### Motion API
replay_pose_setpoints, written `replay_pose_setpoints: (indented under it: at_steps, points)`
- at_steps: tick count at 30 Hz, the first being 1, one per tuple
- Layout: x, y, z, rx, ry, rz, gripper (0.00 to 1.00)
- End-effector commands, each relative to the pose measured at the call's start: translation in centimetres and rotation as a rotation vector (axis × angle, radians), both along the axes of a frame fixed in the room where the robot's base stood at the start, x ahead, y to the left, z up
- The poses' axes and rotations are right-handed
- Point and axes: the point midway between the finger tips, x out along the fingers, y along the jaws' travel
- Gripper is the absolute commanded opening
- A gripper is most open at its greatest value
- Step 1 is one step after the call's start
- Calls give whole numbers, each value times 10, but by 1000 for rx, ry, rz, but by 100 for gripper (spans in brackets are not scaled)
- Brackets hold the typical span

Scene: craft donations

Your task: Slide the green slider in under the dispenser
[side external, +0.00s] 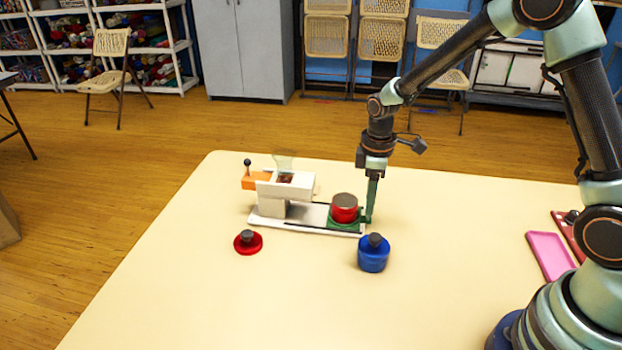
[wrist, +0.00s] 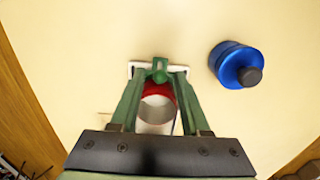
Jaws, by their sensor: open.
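The green slider (side external: 336,225) sits at the right end of a pale base track and carries a red cup (side external: 344,210) with a dark top. The white dispenser (side external: 288,190) stands over the left part of the track, with a hopper on top and an orange part at its left. My gripper (side external: 370,212) is open and points down at the slider's right end. In the wrist view its green fingers (wrist: 158,82) stand either side of the slider's green knob (wrist: 159,65). I cannot tell whether they touch it. The red cup is partly hidden by my gripper there.
A blue jar with a dark knob (side external: 373,257) stands in front of the track's right end. A red lid with a dark knob (side external: 248,242) lies in front of the dispenser. A pink tray (side external: 549,256) lies far right. The track between dispenser and slider looks clear.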

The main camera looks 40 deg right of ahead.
Motion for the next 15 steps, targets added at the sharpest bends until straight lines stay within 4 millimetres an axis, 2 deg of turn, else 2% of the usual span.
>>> replay_pose_setpoints:
  at_steps: [8,9,11,12,15]
  points:
    - [0,0,0,0,0,0,46]
    - [0,0,0,0,0,0,31]
    - [0,0,0,0,0,0,8]
    - [0,0,0,0,0,0,0]
    - [0,0,0,0,0,0,0]
